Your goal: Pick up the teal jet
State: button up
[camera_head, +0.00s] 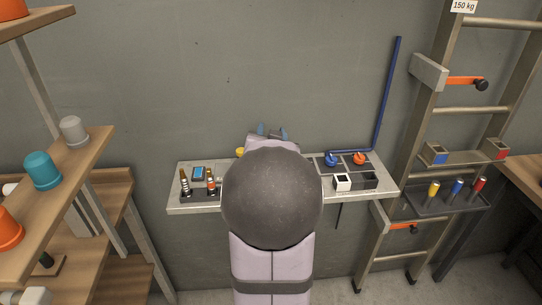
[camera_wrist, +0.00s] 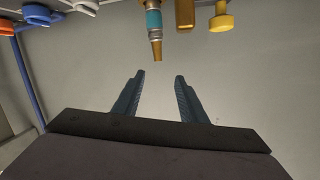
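A jet with a teal band (camera_wrist: 153,22) and a tapering brass tip shows at the top of the wrist view, its upper end near the picture's edge. I take it as the teal jet; in the head view I cannot make it out behind my arm. My gripper (camera_wrist: 160,77) is open and empty, its two blue fingers apart. The jet's tip is just above the gap between the fingertips in the picture, not between them. In the head view my gripper's blue fingers (camera_head: 272,132) show partly above my dark arm joint.
Beside the jet are a brass-coloured piece (camera_wrist: 185,14) and a yellow knob (camera_wrist: 221,18). A wall shelf (camera_head: 205,207) holds small fittings, with blue (camera_head: 331,160) and orange (camera_head: 359,159) knobs. A ladder (camera_head: 425,120) stands right; shelving with a teal cup (camera_head: 42,170) stands left.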

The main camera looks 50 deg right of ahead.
jog(key=s+d+f+h, duration=0.35)
jog(key=s+d, duration=0.35)
jog(key=s, duration=0.5)
jog(key=w+a+f+n+t+y+p, duration=0.1)
jog(key=a+n+t+y, duration=0.1)
jog(key=a, duration=0.2)
jog(key=w+a+f+n+t+y+p, duration=0.1)
jog(key=a+f+n+y, duration=0.1)
jog(key=a, duration=0.2)
jog(key=w+a+f+n+t+y, duration=0.1)
jog(key=a+f+n+t+y, duration=0.1)
jog(key=a+n, duration=0.1)
jog(key=shift+a+t+y+p, duration=0.3)
jog(key=shift+a+y+p, duration=0.05)
jog(key=shift+a+p, duration=0.1)
jog(key=shift+p+x, duration=1.4)
jog(key=shift+x, duration=2.55)
jog(key=shift+p+x, duration=0.75)
jog(key=shift+x, duration=1.35)
jog(key=shift+s+d+f, duration=0.1)
jog(key=shift+s+d, duration=0.05)
grip_shut()
